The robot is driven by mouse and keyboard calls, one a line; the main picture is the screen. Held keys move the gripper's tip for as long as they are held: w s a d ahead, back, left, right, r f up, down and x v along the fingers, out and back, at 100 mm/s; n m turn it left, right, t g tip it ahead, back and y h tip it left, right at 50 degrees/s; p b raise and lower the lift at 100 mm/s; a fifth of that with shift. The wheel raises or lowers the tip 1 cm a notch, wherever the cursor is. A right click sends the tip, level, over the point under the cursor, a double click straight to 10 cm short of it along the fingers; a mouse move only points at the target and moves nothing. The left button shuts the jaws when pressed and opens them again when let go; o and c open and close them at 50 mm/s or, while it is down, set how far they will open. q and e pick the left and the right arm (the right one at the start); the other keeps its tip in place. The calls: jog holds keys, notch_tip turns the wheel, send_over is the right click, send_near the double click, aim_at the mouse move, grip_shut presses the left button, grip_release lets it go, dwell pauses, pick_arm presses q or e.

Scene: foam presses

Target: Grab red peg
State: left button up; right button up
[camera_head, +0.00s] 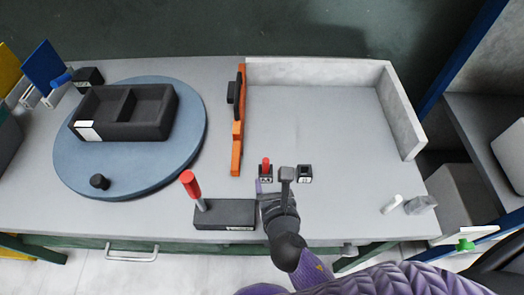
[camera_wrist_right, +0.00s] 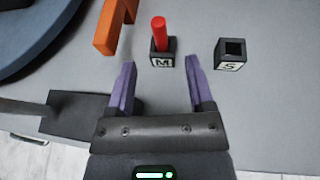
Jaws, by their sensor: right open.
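A small red peg (camera_head: 266,161) stands upright in a black square holder marked M (camera_head: 265,173). In the right wrist view the red peg (camera_wrist_right: 159,30) is ahead of my right gripper, roughly in line with the gap between its fingers. My right gripper (camera_wrist_right: 158,72) is open and empty, its purple fingers apart and short of the M holder (camera_wrist_right: 162,58). In the head view the right gripper (camera_head: 273,184) is just in front of the holder, partly hidden by its own wrist. A larger red handle (camera_head: 190,183) on a grey shaft stands at a black block (camera_head: 225,214) to the left.
An empty black holder marked S (camera_head: 304,173) is right of the M holder. An orange bar (camera_head: 238,125) stands to the left. A blue round plate (camera_head: 195,140) carries a black tray (camera_head: 105,130). White walls (camera_head: 320,70) border the back. Open table lies behind the holders.

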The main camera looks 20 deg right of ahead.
aim_at(266, 165)
jog(key=b+x, duration=0.3)
jog(key=x, duration=0.6)
jog(key=shift+w, duration=0.4)
grip_shut()
